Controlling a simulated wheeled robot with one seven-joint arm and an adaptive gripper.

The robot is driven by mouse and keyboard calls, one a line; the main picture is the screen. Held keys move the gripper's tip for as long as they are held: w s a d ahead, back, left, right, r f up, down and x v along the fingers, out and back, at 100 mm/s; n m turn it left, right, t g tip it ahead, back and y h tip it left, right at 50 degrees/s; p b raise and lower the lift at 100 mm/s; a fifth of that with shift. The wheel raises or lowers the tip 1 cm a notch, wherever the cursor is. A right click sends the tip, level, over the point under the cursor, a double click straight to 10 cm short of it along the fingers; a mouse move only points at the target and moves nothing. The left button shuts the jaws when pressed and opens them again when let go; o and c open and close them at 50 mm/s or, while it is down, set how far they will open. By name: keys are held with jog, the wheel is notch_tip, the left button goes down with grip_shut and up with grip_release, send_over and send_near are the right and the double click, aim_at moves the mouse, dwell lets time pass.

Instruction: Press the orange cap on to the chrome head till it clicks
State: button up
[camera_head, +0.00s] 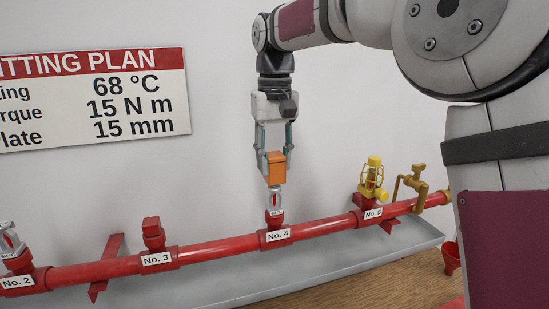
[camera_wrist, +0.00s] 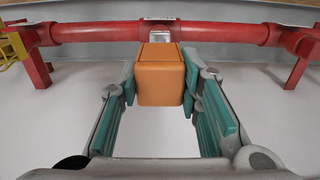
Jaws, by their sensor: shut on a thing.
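The orange cap (camera_head: 273,168) is a boxy piece held between the fingertips of my gripper (camera_head: 274,150). In the wrist view the orange cap (camera_wrist: 160,78) sits between the teal pads of my gripper (camera_wrist: 160,90). The chrome head (camera_head: 275,199) stands upright on the red tee marked No. 4 (camera_head: 277,236). The cap is directly above the chrome head, at its top. I cannot tell whether they touch or how far the cap is on.
A red pipe (camera_head: 210,249) runs along the wall above a grey tray (camera_head: 330,257). Tee No. 5 carries a yellow caged head (camera_head: 373,178), with a brass valve (camera_head: 412,186) to its right. No. 3 (camera_head: 153,233) is left, and No. 2 holds another chrome head (camera_head: 10,240).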

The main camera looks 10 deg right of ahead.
aim_at(274, 186)
jog(key=shift+f+p, duration=0.4)
jog(key=shift+f, duration=2.8)
dwell(0.6)
jog(key=o, duration=1.2)
jog(key=shift+o, duration=0.2)
jog(key=shift+r+b, duration=0.7)
jog(key=shift+r, duration=3.35)
